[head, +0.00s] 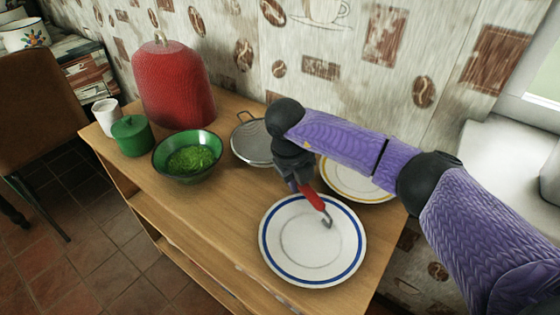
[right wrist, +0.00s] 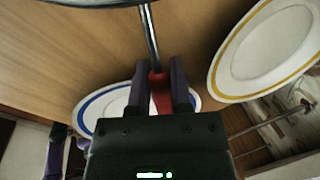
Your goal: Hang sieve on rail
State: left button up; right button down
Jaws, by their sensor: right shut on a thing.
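The sieve (head: 252,141) is a round grey mesh bowl with a wire loop on its far rim. Its red handle (head: 314,199) ends in a metal hook over the blue-rimmed plate. My right gripper (head: 301,187) is shut on the red handle; the right wrist view shows the handle between the purple fingers (right wrist: 164,80), with a metal stem leading to the sieve's rim (right wrist: 95,3). I cannot tell whether the bowl touches the table. A thin metal rod by the wall, seemingly the rail (right wrist: 268,126), shows in the right wrist view. Purple parts, perhaps my left gripper (right wrist: 57,140), show there unclearly.
A blue-rimmed plate (head: 281,261) lies below the handle. A yellow-rimmed plate (head: 362,190) lies behind my arm. A green bowl (head: 169,174) of green food, a green lidded pot (head: 132,138), a white cup (head: 105,119) and a red cover (head: 175,90) stand at the left.

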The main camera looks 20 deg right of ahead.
pick_arm(q)
jog(key=shift+s, duration=0.1)
pick_arm(e)
jog(key=shift+r, duration=0.2)
jog(key=p+v, duration=0.1)
jog(key=v, duration=0.2)
jog(key=d+p+v, duration=0.1)
jog(key=v, duration=0.2)
jog(key=d+p+v, duration=0.1)
jog(key=p+v, duration=0.1)
jog(key=v, duration=0.1)
jog(key=shift+w+r, duration=0.15)
jog(key=shift+r, duration=0.3)
pick_arm(q)
jog(key=shift+t, duration=0.3)
jog(key=r, duration=0.1)
jog(key=w+r, duration=0.2)
jog(key=shift+r, duration=0.35)
